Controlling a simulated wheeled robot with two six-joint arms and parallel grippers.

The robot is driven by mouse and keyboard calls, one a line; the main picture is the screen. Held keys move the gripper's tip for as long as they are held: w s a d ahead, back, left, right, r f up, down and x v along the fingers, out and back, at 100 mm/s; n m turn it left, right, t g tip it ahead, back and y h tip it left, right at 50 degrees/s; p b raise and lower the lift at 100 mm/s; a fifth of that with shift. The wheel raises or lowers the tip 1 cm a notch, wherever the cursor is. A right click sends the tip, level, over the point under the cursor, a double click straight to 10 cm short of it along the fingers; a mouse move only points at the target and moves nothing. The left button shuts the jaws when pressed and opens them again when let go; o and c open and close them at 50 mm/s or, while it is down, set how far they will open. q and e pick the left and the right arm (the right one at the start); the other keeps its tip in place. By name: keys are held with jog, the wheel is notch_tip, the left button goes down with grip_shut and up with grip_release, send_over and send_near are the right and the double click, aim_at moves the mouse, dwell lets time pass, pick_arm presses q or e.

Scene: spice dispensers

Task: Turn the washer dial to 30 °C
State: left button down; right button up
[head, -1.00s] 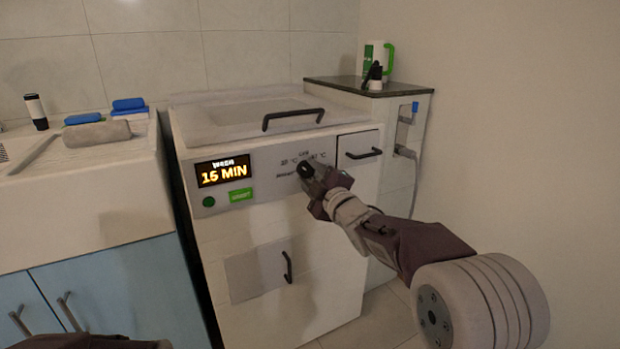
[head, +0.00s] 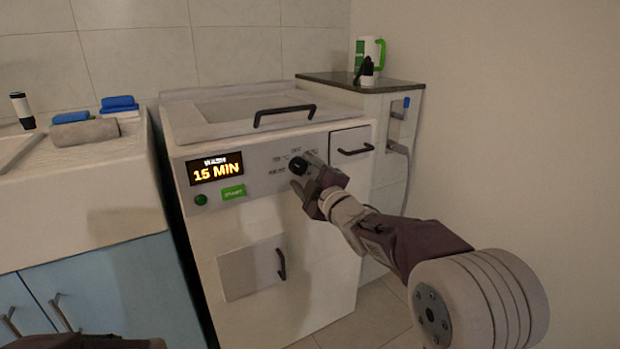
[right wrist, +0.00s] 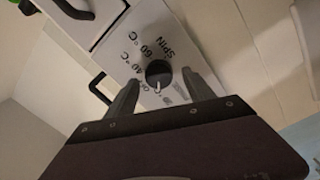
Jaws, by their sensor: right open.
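The washer (head: 250,235) is a white top-lid machine with a lit display reading 15 MIN (head: 216,168). Its black round dial (head: 298,165) is on the front panel. In the right wrist view the dial (right wrist: 158,73) has a white mark at its lower edge, facing my gripper. The labels 60 °C, 40 °C and SPIN show around it; another label is partly hidden by a finger. My right gripper (head: 305,174) is open at the panel. In the right wrist view its two fingers (right wrist: 160,80) stand apart on either side of the dial. My left gripper's fingers do not show.
A green START button (head: 233,192) is below the display. A small drawer with a black handle (head: 354,150) is right of the dial. A dark-topped side unit (head: 365,83) and a wall are at the right. A sink counter (head: 95,160) is at the left.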

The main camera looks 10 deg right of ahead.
jog(key=p+v, duration=0.2)
jog(key=v, duration=0.6)
jog(key=shift+r, duration=0.1)
